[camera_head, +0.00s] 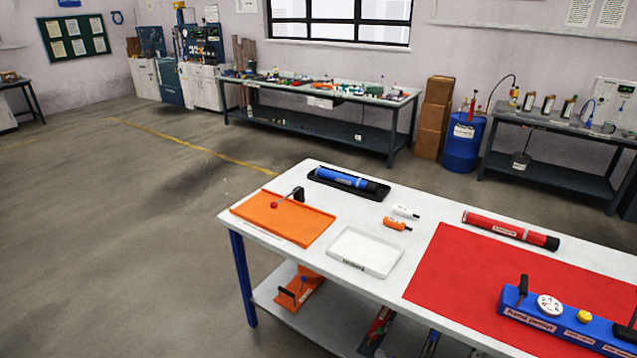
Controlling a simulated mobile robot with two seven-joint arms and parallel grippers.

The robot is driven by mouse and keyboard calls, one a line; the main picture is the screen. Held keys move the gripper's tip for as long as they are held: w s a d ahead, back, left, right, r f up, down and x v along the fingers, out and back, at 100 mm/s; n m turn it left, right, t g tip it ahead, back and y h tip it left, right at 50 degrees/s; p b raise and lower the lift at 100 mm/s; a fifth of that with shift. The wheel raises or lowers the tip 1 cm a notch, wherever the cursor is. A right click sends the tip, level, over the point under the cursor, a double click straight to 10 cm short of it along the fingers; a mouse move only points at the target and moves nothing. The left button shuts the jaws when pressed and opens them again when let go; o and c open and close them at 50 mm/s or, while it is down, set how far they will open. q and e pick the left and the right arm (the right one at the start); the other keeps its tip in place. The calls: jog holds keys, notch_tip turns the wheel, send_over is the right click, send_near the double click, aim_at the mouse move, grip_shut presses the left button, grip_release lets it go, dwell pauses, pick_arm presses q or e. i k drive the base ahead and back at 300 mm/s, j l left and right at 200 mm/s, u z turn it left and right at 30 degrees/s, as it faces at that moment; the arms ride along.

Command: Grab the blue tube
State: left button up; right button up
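The blue tube (347,179) lies in a black tray (318,184) at the far left part of the white table (408,211). It has a pale label, a grey band and a black end at the right. A red tube (510,230) with a grey band and a black end lies on the table further right. Neither of my grippers shows in this view.
An orange tray (283,226), a white tray (365,250), small white (405,212) and orange (396,224) items share the tabletop. A red mat (455,270) carries a blue hand pump (560,322). Open floor (130,250) lies left of the table.

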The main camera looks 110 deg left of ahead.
aim_at(357, 183)
jog(key=u, duration=3.6)
jog(key=i+j+u, duration=0.3)
jog(key=u, duration=0.2)
jog(key=i+j+u, duration=0.1)
jog(key=i+u, duration=0.35)
jog(key=i+j+u, duration=0.2)
jog(key=i+u, duration=0.3)
jog(key=i, duration=0.2)
jog(key=i+l+u, duration=0.15)
jog(key=i+u, duration=0.3)
jog(key=i, duration=0.25)
jog(key=i+z, duration=0.1)
jog(key=i, duration=0.45)
jog(key=i+j+z, duration=0.1)
jog(key=i, duration=0.45)
jog(key=i+j, duration=0.15)
jog(key=i, duration=0.4)
jog(key=i+l+z, duration=0.15)
jog(key=i+z, duration=0.55)
jog(key=z, duration=0.2)
jog(key=i+j+z, duration=0.15)
jog(key=i+z, duration=0.2)
jog(key=z, duration=0.15)
jog(key=i+z, duration=0.3)
jog(key=z, duration=0.2)
jog(key=i+z, duration=0.25)
jog(key=z, duration=0.2)
jog(key=i+j+z, duration=0.25)
jog(key=z, duration=0.25)
